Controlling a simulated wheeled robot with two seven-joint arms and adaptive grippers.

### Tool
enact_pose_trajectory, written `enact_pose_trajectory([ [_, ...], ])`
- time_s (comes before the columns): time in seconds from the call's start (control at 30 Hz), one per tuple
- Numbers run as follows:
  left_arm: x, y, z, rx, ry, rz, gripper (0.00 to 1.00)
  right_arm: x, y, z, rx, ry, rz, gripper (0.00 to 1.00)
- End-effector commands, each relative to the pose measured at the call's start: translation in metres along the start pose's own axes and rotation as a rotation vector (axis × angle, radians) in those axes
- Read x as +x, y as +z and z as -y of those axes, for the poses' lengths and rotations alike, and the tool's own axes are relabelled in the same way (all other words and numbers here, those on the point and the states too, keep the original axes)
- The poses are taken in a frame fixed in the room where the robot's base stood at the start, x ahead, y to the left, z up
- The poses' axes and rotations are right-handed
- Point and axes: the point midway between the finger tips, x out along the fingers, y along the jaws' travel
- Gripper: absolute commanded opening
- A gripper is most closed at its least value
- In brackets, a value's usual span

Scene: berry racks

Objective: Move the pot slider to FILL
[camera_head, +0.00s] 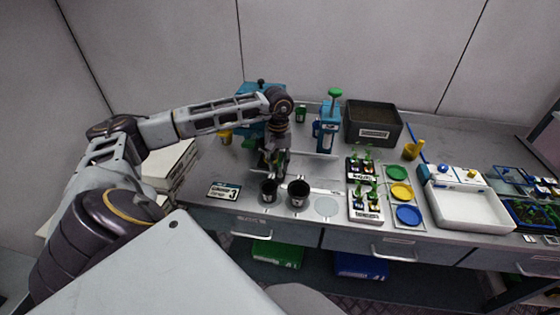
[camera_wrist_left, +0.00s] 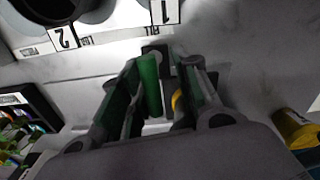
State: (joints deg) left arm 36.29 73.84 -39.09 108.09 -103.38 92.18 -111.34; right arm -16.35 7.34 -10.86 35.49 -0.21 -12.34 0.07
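Two dark pots stand side by side near the front of the table, a left pot (camera_head: 268,191) and a right pot (camera_head: 299,194). They are on a pale strip (camera_head: 326,207) with a round mark at its right end. In the left wrist view, labels 1, 2 and FILL show on a white plate (camera_wrist_left: 112,38), beside the dark pots cut off at the top. My left gripper (camera_head: 271,168) points down just behind the pots. Its green-padded fingers (camera_wrist_left: 168,72) have a narrow gap, with a small black block (camera_wrist_left: 154,49) at the tips. Whether they grip it is unclear. My right gripper is not in view.
A blue dispenser with a green knob (camera_head: 327,130) and a dark soil bin (camera_head: 373,124) stand behind. Seedling trays (camera_head: 365,205), coloured discs and a white basin (camera_head: 468,207) lie to the right. A labelled card (camera_head: 224,191) lies left of the pots.

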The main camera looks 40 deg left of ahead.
Motion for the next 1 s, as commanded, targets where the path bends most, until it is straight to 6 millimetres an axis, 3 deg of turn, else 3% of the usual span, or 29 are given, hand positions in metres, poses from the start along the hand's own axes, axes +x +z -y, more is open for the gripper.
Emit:
enact_pose_trajectory([
  [0.23,0.003,0.003,-0.001,0.006,0.000,0.007,0.32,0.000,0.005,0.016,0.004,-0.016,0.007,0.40],
  [0.47,-0.003,0.003,-0.001,0.007,0.000,0.007,0.32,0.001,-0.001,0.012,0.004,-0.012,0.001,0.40],
  [0.67,-0.021,0.003,-0.001,0.007,0.001,0.007,0.32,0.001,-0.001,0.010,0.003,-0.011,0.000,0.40],
  [1.0,-0.071,0.002,-0.001,0.005,0.002,0.004,0.32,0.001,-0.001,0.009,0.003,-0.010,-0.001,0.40],
])
